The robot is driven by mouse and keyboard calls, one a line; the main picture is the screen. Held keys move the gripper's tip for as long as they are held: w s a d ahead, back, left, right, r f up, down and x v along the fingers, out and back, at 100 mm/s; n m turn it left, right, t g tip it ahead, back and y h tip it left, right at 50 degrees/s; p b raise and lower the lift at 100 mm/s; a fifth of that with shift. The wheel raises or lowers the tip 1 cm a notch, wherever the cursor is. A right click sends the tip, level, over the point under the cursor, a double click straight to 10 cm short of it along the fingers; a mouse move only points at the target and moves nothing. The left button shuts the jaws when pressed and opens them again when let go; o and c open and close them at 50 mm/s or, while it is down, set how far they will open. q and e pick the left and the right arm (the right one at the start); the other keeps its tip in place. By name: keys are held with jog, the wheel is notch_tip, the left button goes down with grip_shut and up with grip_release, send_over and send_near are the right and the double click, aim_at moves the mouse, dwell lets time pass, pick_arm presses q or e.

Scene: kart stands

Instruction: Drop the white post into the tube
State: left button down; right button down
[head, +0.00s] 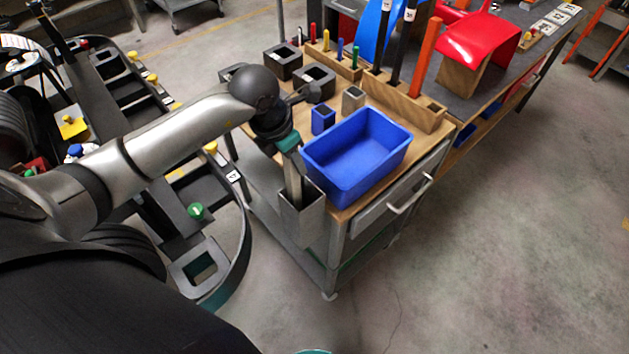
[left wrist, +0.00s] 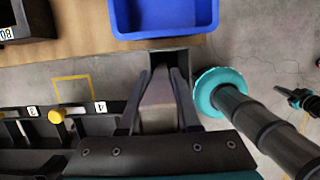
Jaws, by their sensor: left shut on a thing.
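The white post (head: 294,175) looks pale grey and hangs nearly upright from my left gripper (head: 288,148). The gripper is shut on its upper part. The tube (head: 303,228) is a square grey metal holder on the near side of the cart, its mouth facing up. The post's lower end is at the tube's mouth; I cannot tell how deep it reaches. In the left wrist view the post (left wrist: 158,108) lies between the two fingers, and the dark opening of the tube (left wrist: 168,58) shows just beyond it. My right gripper does not show clearly.
A blue bin (head: 357,155) stands on the wooden cart top close to the tube. A small blue block (head: 322,119) and black square holders (head: 283,60) sit behind it. A kart frame (head: 240,245) is at the left. The floor to the right is clear.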

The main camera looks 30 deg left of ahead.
pick_arm(q)
jog(key=c, duration=0.5)
grip_release()
jog(key=shift+c, duration=0.2)
jog(key=v, duration=1.5)
jog(key=shift+r, duration=0.2)
jog(key=shift+w+d, duration=0.1)
